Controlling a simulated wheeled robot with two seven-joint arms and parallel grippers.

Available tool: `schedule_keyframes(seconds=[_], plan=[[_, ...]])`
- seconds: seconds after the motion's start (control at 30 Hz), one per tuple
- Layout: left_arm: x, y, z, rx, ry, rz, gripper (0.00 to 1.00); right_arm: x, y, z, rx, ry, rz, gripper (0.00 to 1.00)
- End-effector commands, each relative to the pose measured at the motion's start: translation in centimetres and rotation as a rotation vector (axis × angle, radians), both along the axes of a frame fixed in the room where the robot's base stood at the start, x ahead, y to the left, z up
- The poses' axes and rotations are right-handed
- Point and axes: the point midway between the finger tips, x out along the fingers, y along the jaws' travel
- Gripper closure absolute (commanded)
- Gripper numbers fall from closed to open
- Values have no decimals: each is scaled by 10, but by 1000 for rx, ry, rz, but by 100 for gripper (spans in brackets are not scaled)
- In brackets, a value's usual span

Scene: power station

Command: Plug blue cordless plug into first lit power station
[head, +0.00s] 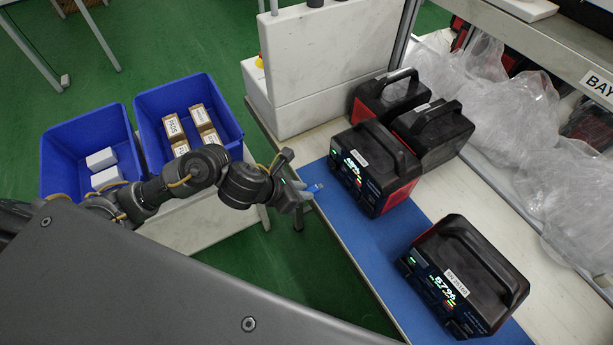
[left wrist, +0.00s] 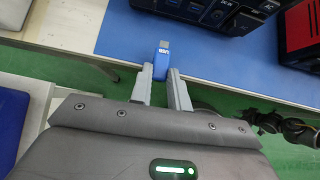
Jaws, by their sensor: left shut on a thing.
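The blue cordless plug (head: 316,187) is held in my left gripper (head: 304,190), at the left edge of the blue mat. In the left wrist view the plug (left wrist: 162,60) stands between the two grey fingers (left wrist: 160,82), its metal end pointing away toward the mat. A black and red power station (head: 372,168) with a lit display stands just right of the plug, apart from it. Its lower front shows at the top of the left wrist view (left wrist: 215,14). A second lit power station (head: 465,278) stands nearer, at the lower right. My right gripper is not seen.
Two more power stations (head: 437,133) (head: 385,95) stand behind the lit one, with no lit display visible. The blue mat (head: 350,235) is clear between the lit stations. Blue bins (head: 85,150) (head: 190,95) hold boxes at left. Clear plastic wrap (head: 500,110) lines the right.

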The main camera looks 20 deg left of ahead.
Motion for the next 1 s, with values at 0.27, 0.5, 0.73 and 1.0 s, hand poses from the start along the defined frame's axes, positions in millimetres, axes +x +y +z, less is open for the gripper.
schedule_keyframes(seconds=[0.27,0.5,0.73,1.0], plan=[[3,0,0,-1,0,8,100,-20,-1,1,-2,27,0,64],[17,-11,1,-2,0,6,100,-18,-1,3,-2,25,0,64],[31,-23,0,-2,0,4,100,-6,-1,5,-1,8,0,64],[45,-34,0,0,0,1,100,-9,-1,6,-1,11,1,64]])
